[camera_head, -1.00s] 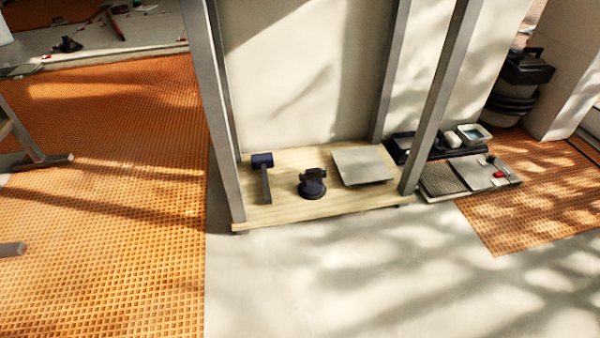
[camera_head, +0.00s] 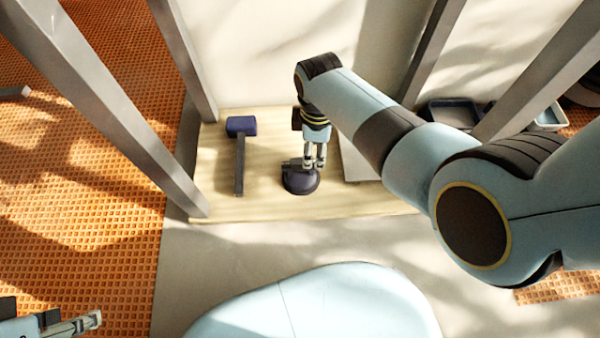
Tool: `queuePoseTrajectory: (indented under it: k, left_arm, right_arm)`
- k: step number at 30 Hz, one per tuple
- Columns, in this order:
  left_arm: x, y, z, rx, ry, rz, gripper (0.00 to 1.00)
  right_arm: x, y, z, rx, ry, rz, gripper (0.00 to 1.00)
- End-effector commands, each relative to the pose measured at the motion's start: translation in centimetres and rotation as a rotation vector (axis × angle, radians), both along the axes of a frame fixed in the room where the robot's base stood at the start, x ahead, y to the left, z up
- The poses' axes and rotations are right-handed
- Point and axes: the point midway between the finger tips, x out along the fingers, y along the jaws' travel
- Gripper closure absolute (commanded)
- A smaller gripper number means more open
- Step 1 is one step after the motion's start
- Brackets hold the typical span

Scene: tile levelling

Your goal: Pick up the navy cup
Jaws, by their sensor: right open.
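The navy cup (camera_head: 300,182), a round dark suction cup, stands on the pale wooden shelf board (camera_head: 230,207). Its upper part and handle are largely hidden by my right gripper (camera_head: 313,162). That gripper points down over the cup, very close to it; whether the fingers touch it I cannot tell. It is open. My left gripper (camera_head: 85,323) is at the bottom left corner, far from the cup and partly cut off. Whether its fingers are open or shut is unclear.
A mallet with a navy head (camera_head: 241,126) lies left of the cup. A grey tile (camera_head: 359,165) lies to the right, partly behind my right arm. Grey metal posts (camera_head: 110,110) frame the shelf on both sides. Dark trays (camera_head: 452,113) stand further right.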

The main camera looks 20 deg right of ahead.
Motion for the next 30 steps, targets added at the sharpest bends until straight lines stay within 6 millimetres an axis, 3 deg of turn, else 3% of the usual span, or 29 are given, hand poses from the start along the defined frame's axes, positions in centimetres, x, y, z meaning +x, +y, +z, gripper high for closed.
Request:
queuePoseTrajectory:
  k: [2, 5, 10, 21, 30]
  left_arm:
    - [0.1, -0.1, 0.2, -0.004, -0.009, -0.001, 0.60]
    - [0.4, -0.3, 0.1, -0.008, -0.036, -0.003, 0.60]
    - [2.0, -0.8, -1.0, -0.024, -0.173, -0.005, 0.60]
    - [3.4, -0.8, -4.2, -0.027, -0.420, -0.012, 0.60]
    - [3.6, -0.9, -4.9, -0.030, -0.497, -0.016, 0.60]
  right_arm:
    - [1.7, 1.3, 0.0, 0.004, 0.006, 0.085, 0.52]
    - [2.5, 2.0, -0.5, 0.006, 0.010, 0.140, 0.52]
    - [2.3, 2.0, -3.5, 0.006, 0.016, 0.148, 0.52]
    - [2.7, 2.0, -5.0, 0.006, 0.009, 0.145, 0.52]
    - [2.8, 2.0, -5.5, 0.006, 0.007, 0.145, 0.52]
